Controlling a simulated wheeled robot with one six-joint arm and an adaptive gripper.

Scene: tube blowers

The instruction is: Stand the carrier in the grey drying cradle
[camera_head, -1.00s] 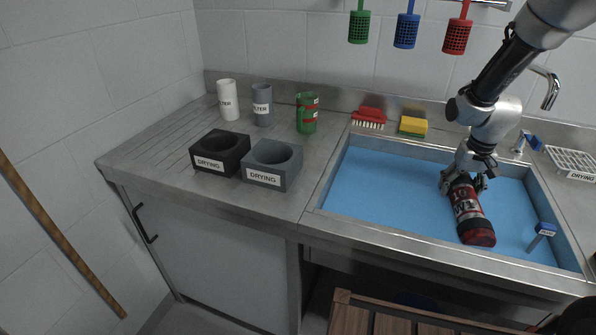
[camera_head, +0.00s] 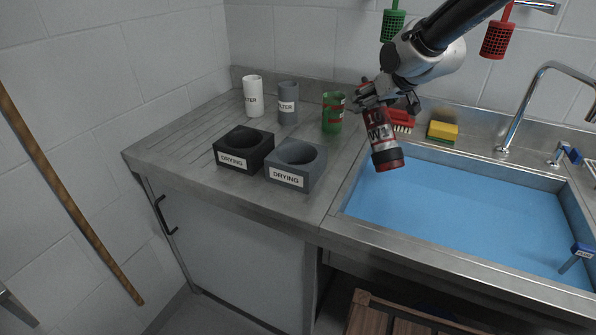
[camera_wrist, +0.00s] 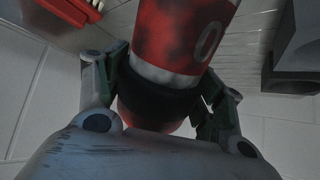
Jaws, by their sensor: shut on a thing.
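In the wrist view the carrier (camera_wrist: 178,40) sits between the fingers of my gripper (camera_wrist: 160,95). The grey drying cradle (camera_head: 290,181) is a block with a round hole and a DRYING label. It stands on the drainboard, left of and apart from the carrier. Its hole looks empty; its bottom is hidden.
A black drying cradle (camera_head: 243,150) stands left of the grey one. Behind stand a white filter (camera_head: 252,95), a grey filter (camera_head: 288,103) and a green carrier (camera_head: 332,113). A red brush (camera_head: 403,124) and yellow sponge (camera_head: 442,131) lie behind the blue-floored sink (camera_head: 460,215).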

